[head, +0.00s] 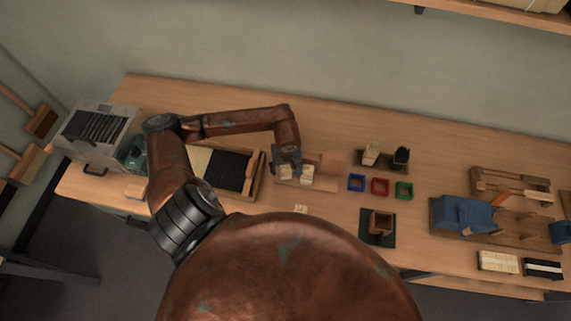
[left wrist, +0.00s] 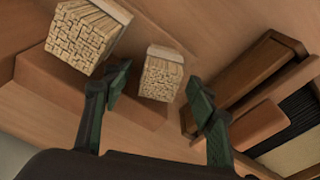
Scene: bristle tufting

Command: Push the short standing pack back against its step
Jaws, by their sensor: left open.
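Two pale bristle packs stand by a brown wooden step (left wrist: 80,92) in the left wrist view. The larger pack (left wrist: 84,40) is at the upper left. The smaller, shorter-looking pack (left wrist: 160,74) is near the middle. My left gripper (left wrist: 157,78) is open, its dark green fingers on either side of the smaller pack in the picture; I cannot tell whether they touch it. In the head view, my left gripper (head: 287,163) hangs over the packs and partly hides them. Any gap between the short pack and the step is unclear. My right gripper is not in view.
A wooden tray with black bristle (head: 233,170) lies left of the packs. Blue (head: 356,183), red (head: 380,187) and green (head: 403,190) small trays lie to the right. A wooden block (head: 332,162) stands close by. Bare tabletop (head: 325,209) lies in front.

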